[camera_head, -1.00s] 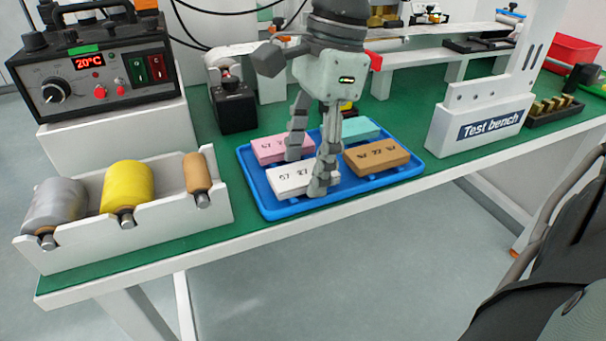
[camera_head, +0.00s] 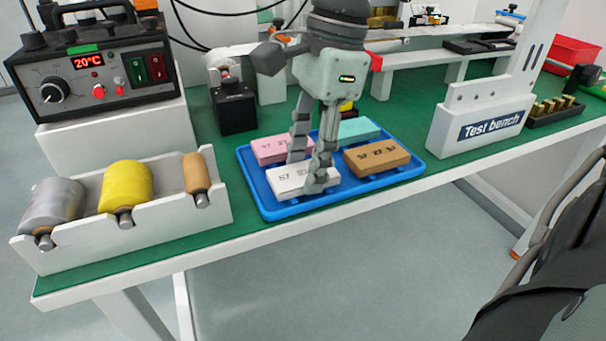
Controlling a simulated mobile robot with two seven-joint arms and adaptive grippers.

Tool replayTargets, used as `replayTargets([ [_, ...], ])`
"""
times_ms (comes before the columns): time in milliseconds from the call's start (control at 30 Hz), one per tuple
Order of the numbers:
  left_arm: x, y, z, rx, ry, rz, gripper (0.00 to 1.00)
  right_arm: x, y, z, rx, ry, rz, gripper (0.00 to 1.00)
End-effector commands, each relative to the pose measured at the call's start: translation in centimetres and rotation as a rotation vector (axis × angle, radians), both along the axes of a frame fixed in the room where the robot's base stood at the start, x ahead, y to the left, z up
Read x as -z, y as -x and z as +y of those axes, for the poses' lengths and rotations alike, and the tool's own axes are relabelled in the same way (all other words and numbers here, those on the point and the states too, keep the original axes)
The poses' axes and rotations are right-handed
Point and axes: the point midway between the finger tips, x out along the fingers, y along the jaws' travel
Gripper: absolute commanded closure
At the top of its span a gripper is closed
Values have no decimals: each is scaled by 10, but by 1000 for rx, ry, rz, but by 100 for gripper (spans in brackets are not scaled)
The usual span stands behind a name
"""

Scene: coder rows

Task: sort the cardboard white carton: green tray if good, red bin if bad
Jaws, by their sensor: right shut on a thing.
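The white carton (camera_head: 288,181) lies in the front left part of a blue tray (camera_head: 273,210) on the green bench top. It carries dark printed digits, partly hidden by a finger. My right gripper (camera_head: 305,178) comes down from above and is shut on the white carton, one finger at its back and the other at its front right. The carton still appears to rest in the tray. A red bin (camera_head: 571,53) stands at the far right back. My left gripper is not in view.
A pink carton (camera_head: 266,150), a teal carton (camera_head: 357,130) and a brown carton (camera_head: 377,156) share the blue tray. A white roll holder (camera_head: 160,233) stands left, below a temperature unit (camera_head: 100,75). A "Test bench" sign (camera_head: 490,125) stands right.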

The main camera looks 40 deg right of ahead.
Motion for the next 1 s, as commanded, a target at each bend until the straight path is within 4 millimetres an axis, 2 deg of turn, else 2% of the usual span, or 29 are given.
replayTargets([
  [1000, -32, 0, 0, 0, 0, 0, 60, -51, 0, 0, -1, 0, 0, 72],
])
